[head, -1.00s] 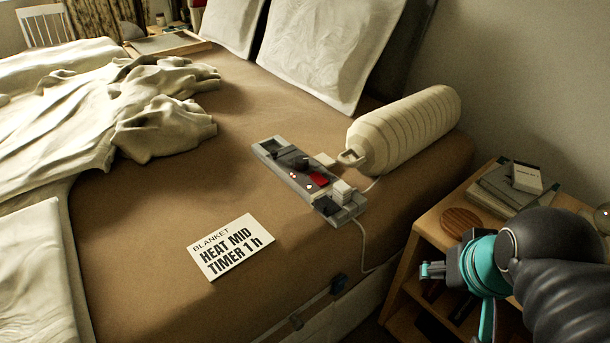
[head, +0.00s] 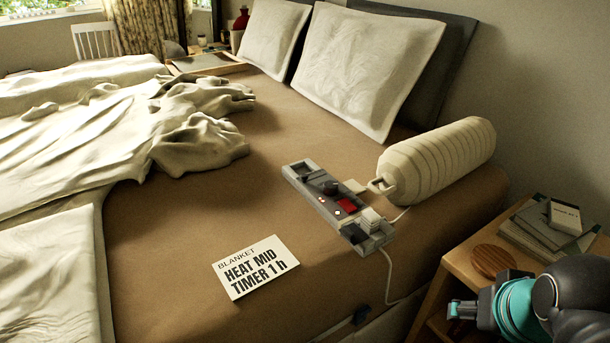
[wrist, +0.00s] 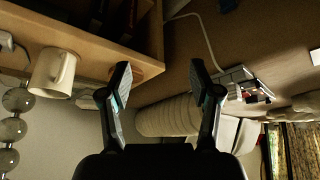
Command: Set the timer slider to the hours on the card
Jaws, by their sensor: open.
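A grey controller (head: 338,203) lies on the brown bed, with a dark knob, a red part and a pale block near its front end. The slider's setting is too small to read. My gripper (head: 462,309) is at the lower right, near the nightstand and well apart from the controller. In the wrist view my gripper (wrist: 165,80) has its two fingers spread and empty. The controller (wrist: 245,86) shows there beyond the right finger.
A rolled cream blanket (head: 440,160) lies right behind the controller. A white cord (head: 395,285) hangs over the bed edge. The nightstand (head: 460,262) holds books (head: 545,232) and a round wooden coaster (head: 494,261). A white mug (wrist: 53,73) shows in the wrist view.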

